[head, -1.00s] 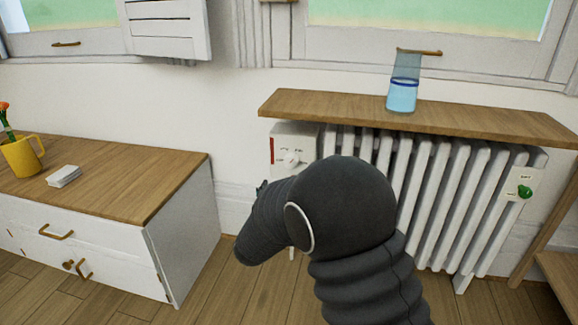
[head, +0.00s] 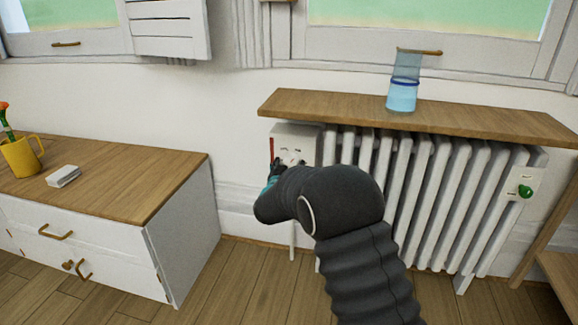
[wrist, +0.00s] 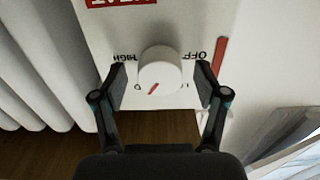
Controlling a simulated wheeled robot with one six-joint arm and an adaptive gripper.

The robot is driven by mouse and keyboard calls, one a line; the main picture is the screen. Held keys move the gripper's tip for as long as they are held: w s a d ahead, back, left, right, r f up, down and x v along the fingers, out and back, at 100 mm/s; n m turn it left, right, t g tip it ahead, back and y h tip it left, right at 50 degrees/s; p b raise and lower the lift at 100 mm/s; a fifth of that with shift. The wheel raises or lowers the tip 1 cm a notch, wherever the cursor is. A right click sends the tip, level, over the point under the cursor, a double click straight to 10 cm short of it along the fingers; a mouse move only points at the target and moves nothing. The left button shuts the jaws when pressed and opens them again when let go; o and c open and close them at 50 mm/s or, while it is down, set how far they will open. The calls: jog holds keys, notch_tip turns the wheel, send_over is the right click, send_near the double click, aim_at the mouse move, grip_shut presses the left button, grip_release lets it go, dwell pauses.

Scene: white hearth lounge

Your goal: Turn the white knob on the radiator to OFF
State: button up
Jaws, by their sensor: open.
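The white knob (wrist: 160,68) is on a white control panel at the left end of the radiator (head: 430,190). In the wrist view its red pointer mark points down and left, away from the OFF label at upper right; HIGH is at left. Small lower labels are partly hidden. My gripper (wrist: 160,84) is open, one finger on each side of the knob with a gap at both sides; no contact shows. In the head view my gripper (head: 283,168) is at the panel and hides most of the knob.
A wooden shelf (head: 460,118) above the radiator holds a glass of blue liquid (head: 402,90). A green knob (head: 525,191) is at the radiator's right end. A cabinet (head: 110,190) with a yellow mug (head: 20,157) stands at left. Wall (head: 235,150) is clear between.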

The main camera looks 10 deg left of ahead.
jog(key=c, duration=1.2)
jog(key=shift+o, duration=0.2)
